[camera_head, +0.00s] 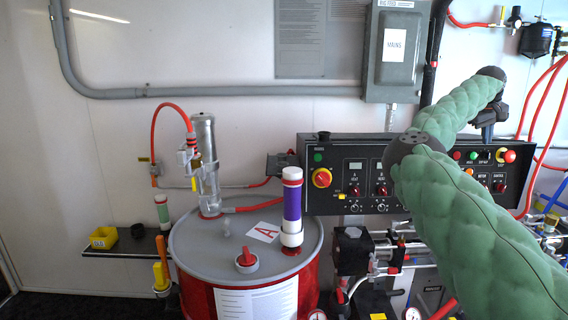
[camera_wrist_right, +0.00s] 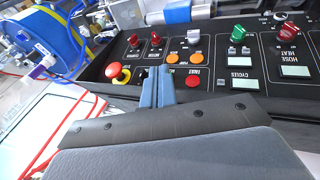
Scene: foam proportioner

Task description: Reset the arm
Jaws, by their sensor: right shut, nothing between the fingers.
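My right arm, in a green padded sleeve, rises from the lower right of the head view and bends in front of the control panel (camera_head: 335,200). Its right gripper (camera_head: 487,131) is small and dark there, hanging near the right end of the panel. In the right wrist view the blue-grey fingers of the gripper (camera_wrist_right: 157,86) are together with nothing between them. They are in front of the panel's buttons, near a red mushroom button (camera_wrist_right: 118,73); I cannot tell whether they touch the panel. My left gripper is not in view.
Hoses and fittings are below the panel. A grey MAINS box (camera_head: 398,80) hangs above. Red hoses (camera_head: 545,95) hang at the right.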

